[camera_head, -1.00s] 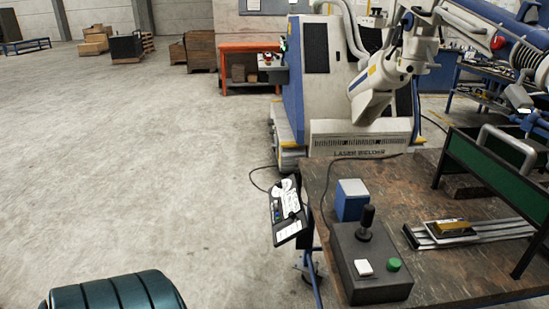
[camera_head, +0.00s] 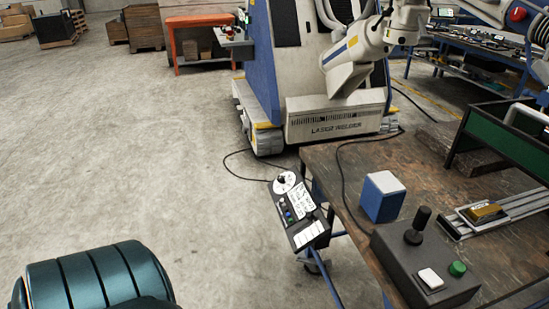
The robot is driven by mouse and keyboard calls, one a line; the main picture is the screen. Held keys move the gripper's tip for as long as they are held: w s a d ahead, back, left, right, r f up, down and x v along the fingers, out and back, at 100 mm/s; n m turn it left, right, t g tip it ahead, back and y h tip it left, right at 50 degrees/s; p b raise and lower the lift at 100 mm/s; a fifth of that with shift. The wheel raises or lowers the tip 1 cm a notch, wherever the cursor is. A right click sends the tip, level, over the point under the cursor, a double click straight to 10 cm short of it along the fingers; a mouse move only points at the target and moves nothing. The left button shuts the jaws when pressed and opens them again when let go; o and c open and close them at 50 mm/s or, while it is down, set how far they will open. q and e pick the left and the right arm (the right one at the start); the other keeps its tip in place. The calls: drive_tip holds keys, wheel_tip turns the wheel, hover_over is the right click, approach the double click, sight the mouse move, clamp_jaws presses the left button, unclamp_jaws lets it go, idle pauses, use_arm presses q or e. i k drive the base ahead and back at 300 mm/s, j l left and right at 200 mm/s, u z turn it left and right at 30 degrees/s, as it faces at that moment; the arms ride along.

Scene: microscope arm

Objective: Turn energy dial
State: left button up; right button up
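A control panel (camera_head: 300,212) hangs at the left edge of the workbench, tilted, with its face toward me. A round white dial (camera_head: 284,182) with a dark knob sits at its upper left corner. Small buttons and white label plates lie below the dial; their text is too small to read. A dark teal ribbed part of my own arm shows at the bottom left, well apart from the panel. Neither gripper is in view.
The workbench (camera_head: 420,180) carries a joystick box (camera_head: 425,262), a blue box with a white top (camera_head: 382,197) and a green-sided frame (camera_head: 500,138). A laser welder (camera_head: 335,122) stands behind. A cable runs on the floor left of the panel. The floor at left is clear.

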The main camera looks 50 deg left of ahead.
sight(280, 180)
drive_tip(key=i+j, duration=0.1)
drive_tip(key=j, duration=0.4)
drive_tip(key=i+j+z, duration=0.1)
drive_tip(key=j, duration=0.4)
drive_tip(key=i+j, duration=0.1)
drive_tip(key=j, duration=0.45)
drive_tip(key=i+j, duration=0.1)
drive_tip(key=j, duration=0.4)
drive_tip(key=z, duration=0.05)
